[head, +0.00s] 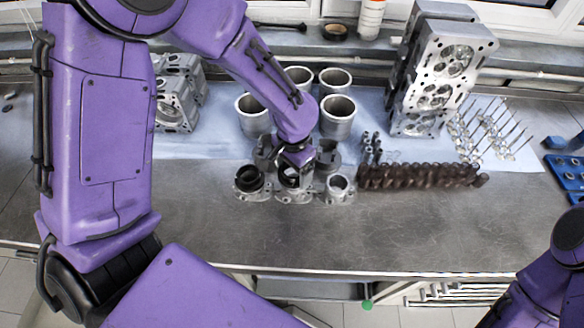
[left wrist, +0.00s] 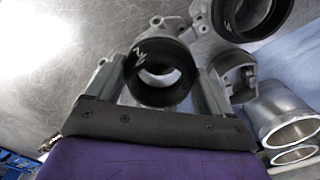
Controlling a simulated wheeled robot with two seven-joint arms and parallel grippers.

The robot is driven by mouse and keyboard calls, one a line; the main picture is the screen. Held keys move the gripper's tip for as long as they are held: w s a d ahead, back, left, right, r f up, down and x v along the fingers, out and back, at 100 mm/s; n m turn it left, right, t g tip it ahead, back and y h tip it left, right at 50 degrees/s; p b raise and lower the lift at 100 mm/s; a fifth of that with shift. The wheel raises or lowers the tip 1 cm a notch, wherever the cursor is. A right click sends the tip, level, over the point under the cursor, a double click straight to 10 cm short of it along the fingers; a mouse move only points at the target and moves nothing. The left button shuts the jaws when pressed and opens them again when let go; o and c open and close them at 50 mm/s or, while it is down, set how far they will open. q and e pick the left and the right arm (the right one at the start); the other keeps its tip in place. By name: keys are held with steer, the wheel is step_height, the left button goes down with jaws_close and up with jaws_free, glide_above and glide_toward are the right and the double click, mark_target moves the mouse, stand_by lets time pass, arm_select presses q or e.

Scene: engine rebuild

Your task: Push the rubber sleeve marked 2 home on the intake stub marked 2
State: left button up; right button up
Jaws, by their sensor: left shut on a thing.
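My left gripper (head: 294,172) is over the middle of three small metal intake stubs on the bench. In the left wrist view my left gripper (left wrist: 163,82) is shut on a black rubber sleeve (left wrist: 160,92) with a white mark that looks like a 2. Grey metal shows through the sleeve's bore. The metal casting of the middle stub (left wrist: 176,28) shows just beyond the sleeve. The sleeve sits at or over the stub, but I cannot tell how far down it is. My right gripper is out of the picture.
Another black sleeve (head: 249,179) is on the left stub. The right stub (head: 338,185) is bare. Metal cylinder liners (head: 338,117) stand behind, and a dark camshaft-like row (head: 420,177) lies to the right. The bench front (head: 300,235) is clear.

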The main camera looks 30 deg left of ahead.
arm_select(q)
steer(key=shift+w+f, duration=0.1)
steer(key=shift+f, duration=0.6)
stand_by(0.4)
steer(key=shift+f, duration=0.35)
steer(key=o, duration=0.4)
steer(key=c, duration=0.4)
steer(key=shift+o, duration=0.2)
